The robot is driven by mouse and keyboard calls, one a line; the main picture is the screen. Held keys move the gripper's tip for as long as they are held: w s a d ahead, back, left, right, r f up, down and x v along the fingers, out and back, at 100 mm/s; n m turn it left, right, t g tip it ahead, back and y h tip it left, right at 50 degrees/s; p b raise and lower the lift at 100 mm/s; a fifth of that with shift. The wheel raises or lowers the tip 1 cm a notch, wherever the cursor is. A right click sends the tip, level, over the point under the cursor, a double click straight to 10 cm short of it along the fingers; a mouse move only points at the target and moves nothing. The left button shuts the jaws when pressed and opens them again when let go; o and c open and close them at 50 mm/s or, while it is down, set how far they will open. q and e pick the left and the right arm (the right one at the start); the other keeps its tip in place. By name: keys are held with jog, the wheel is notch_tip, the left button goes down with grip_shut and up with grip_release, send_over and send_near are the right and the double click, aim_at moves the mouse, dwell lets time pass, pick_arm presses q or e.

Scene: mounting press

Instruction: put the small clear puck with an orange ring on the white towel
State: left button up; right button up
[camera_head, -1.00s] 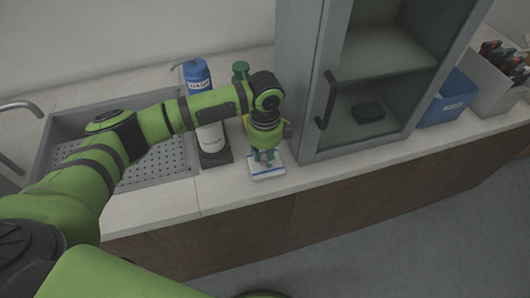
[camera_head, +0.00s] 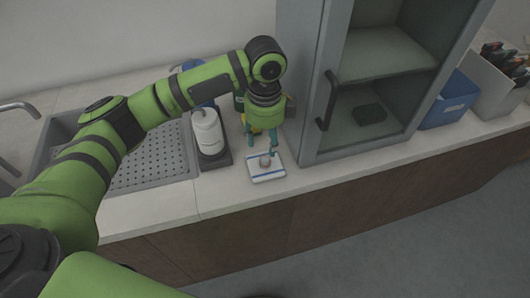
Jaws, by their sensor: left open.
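The white towel (camera_head: 267,176) with blue stripes lies folded on the counter, left of the cabinet. The small puck (camera_head: 265,162) rests on the towel, toward its back half; its orange ring is too small to make out clearly. My left gripper (camera_head: 262,150) is open above and just behind the puck, its fingers pointing down and apart from it as far as I can tell. My right gripper is not in view.
A white bottle (camera_head: 207,131) stands on a dark tray left of the towel, beside the grey sink (camera_head: 150,172). The grey cabinet (camera_head: 311,100) rises close on the right. A blue bin (camera_head: 446,103) stands farther right. The counter's front edge is near the towel.

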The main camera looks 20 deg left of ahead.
pick_arm(q)
notch_tip(320, 180, up, 5)
jog(key=shift+f+b, duration=0.1)
jog(key=shift+b, duration=0.2)
dwell(1.0)
